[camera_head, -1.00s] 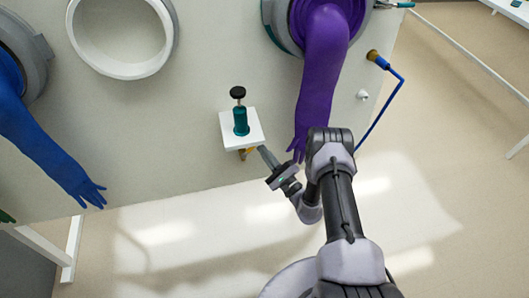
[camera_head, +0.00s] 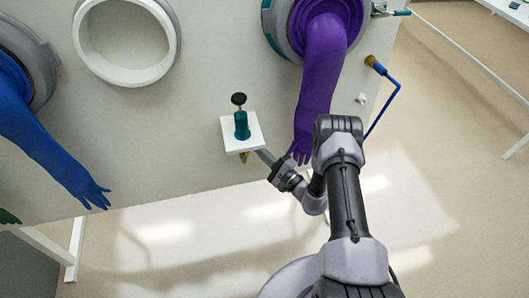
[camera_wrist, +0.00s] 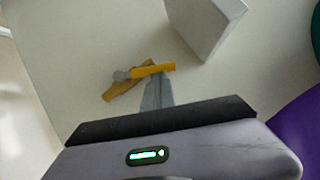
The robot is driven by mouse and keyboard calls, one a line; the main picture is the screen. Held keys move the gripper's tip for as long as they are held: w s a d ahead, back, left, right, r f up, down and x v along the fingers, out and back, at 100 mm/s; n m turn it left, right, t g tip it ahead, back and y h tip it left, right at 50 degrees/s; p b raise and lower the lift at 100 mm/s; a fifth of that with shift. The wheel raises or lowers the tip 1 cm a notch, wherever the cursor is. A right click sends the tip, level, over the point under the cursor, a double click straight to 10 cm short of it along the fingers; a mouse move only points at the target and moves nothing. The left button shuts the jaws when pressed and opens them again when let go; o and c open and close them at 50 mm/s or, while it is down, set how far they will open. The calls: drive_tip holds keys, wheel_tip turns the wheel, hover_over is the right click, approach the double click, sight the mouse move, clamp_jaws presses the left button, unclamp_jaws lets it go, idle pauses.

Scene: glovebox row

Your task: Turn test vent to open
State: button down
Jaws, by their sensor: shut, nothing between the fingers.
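The test vent appears to be the small brass-yellow fitting (camera_head: 244,156) under the white shelf on the panel. In the wrist view it shows as a yellow lever (camera_wrist: 154,70) and a second yellow bar (camera_wrist: 121,88), set at an angle to each other, with a grey round end at their left. My gripper (camera_head: 262,155) is shut and empty, just right of the fitting. In the wrist view its fingertips (camera_wrist: 157,82) overlap the lever's right part; I cannot tell whether they touch. The shelf hides much of the fitting in the head view.
The white shelf (camera_head: 228,131) carries a teal bottle-like device (camera_head: 242,126) with a black knob. A purple glove (camera_head: 316,95) hangs close to my arm on the right. A blue glove (camera_head: 50,150) hangs at the left. A blue hose (camera_head: 388,102) is farther right.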

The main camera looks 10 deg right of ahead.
drive_tip(key=a+r+n+g+p, duration=0.1)
drive_tip(key=n, duration=0.1)
drive_tip(key=a+r+n+g+p, duration=0.1)
drive_tip(key=shift+w+a+n, duration=0.1)
drive_tip(key=shift+a+n, duration=0.05)
drive_tip(key=shift+n, duration=0.25)
drive_tip(key=shift+a, duration=0.15)
idle(0.4)
